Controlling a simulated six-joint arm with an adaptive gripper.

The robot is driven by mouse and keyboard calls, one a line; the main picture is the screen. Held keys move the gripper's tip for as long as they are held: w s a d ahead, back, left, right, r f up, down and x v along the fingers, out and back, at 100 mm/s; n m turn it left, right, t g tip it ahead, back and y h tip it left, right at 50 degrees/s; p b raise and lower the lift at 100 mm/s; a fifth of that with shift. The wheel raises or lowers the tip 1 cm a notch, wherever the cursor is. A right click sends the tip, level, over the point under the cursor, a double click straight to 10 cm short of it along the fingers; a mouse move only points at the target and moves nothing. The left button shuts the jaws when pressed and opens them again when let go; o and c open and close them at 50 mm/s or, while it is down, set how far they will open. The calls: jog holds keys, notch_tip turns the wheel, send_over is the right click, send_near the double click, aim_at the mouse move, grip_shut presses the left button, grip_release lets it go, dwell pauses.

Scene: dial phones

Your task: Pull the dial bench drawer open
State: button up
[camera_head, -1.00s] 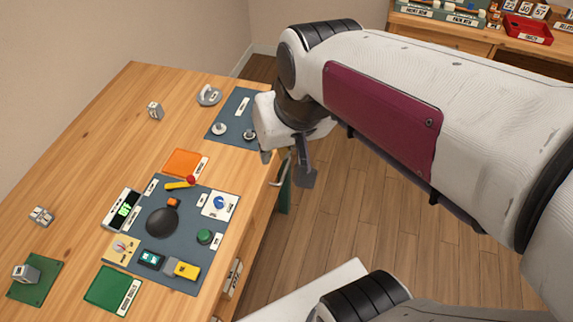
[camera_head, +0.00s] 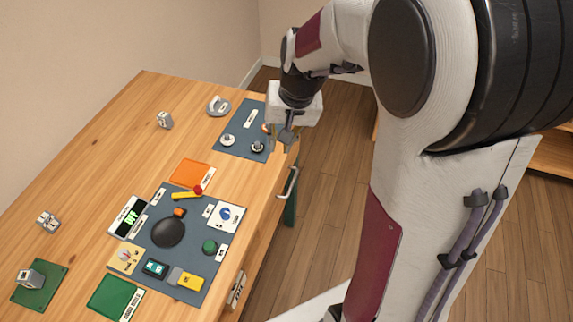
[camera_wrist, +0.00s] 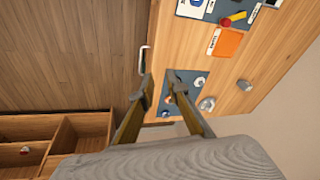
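The wooden dial bench (camera_head: 125,140) fills the left of the head view. The drawer's pale bar handle (camera_head: 291,184) stands out from its right side face; no open drawer interior shows. The handle also appears beside the bench edge in the wrist view (camera_wrist: 143,60). My gripper (camera_head: 283,145) is over the bench's far right edge, above and beyond the handle, and does not touch it. In the wrist view its two fingers (camera_wrist: 160,82) are spread apart with nothing between them.
A blue-grey mat (camera_head: 228,150) with small knobs lies below and beside my gripper. A larger control panel (camera_head: 190,205), an orange mat (camera_head: 190,172) and green mats lie on the bench. The floor (camera_head: 325,170) beside the bench is clear. Wooden shelving (camera_wrist: 80,135) shows in the wrist view.

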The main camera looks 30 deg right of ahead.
jog(key=w+d+f+m, duration=0.2)
jog(key=w+d+f, duration=0.2)
jog(key=f, duration=0.5)
jog(key=m+g, duration=0.1)
jog(key=m, duration=0.1)
send_near(292, 183)
jog(key=shift+w+d+y, duration=0.15)
jog(key=shift+d+y, duration=0.25)
jog(key=shift+f, duration=0.1)
jog(key=shift+x, duration=3.8)
grip_shut()
